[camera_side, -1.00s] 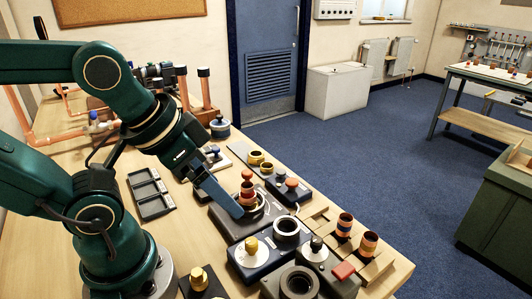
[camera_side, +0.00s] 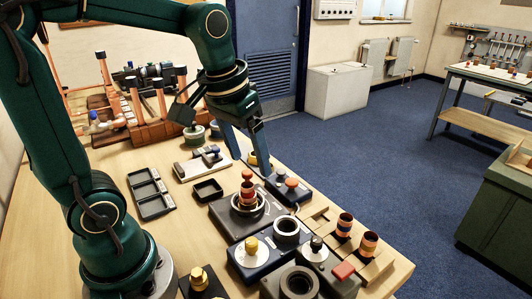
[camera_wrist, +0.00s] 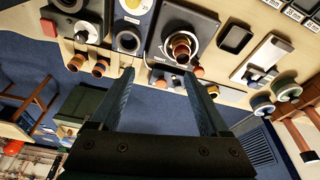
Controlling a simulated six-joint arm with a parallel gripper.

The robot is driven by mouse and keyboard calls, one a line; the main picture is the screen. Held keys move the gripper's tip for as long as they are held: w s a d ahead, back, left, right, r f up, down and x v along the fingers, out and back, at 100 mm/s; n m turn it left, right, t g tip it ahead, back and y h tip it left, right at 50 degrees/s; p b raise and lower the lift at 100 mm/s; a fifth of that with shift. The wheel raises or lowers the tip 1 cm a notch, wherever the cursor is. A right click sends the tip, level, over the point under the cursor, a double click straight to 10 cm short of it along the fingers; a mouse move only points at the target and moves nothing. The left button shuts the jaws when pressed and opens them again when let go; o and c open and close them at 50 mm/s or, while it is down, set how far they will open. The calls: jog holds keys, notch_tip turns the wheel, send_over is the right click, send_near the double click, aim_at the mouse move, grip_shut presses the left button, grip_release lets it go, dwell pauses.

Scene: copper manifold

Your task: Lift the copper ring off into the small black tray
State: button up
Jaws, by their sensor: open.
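I cannot tell which band is the copper ring. The small black tray (camera_side: 208,198) lies on the bench just left of and behind that box; it looks empty. It also shows in the wrist view (camera_wrist: 236,39). My gripper (camera_side: 250,165) is open and empty, raised behind the stack and apart from it. Its two blue fingers show in the wrist view (camera_wrist: 157,76).
A three-compartment black tray (camera_side: 168,204) lies to the left. Blue and black fixture boxes, including a blue one with a yellow knob (camera_side: 252,245), crowd the front. Wooden stands with banded stacks (camera_side: 369,243) sit at the right edge. Copper pipes (camera_side: 135,103) stand behind.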

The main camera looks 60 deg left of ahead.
aim_at(249, 184)
jog(key=w+a+f+g, duration=0.1)
jog(key=f, duration=0.1)
jog(key=w+a+f+n+g, duration=0.1)
jog(key=a+f, duration=0.1)
jog(key=w+a+f+n, duration=0.1)
jog(key=f, duration=0.1)
jog(key=shift+a+g+h, duration=0.3)
jog(key=shift+a+g, duration=0.1)
jog(key=shift+s+a+f, duration=0.15)
jog(key=shift+f, duration=2.7)
jog(key=shift+c, duration=0.3)
grip_shut()
jog(key=shift+r, duration=0.1)
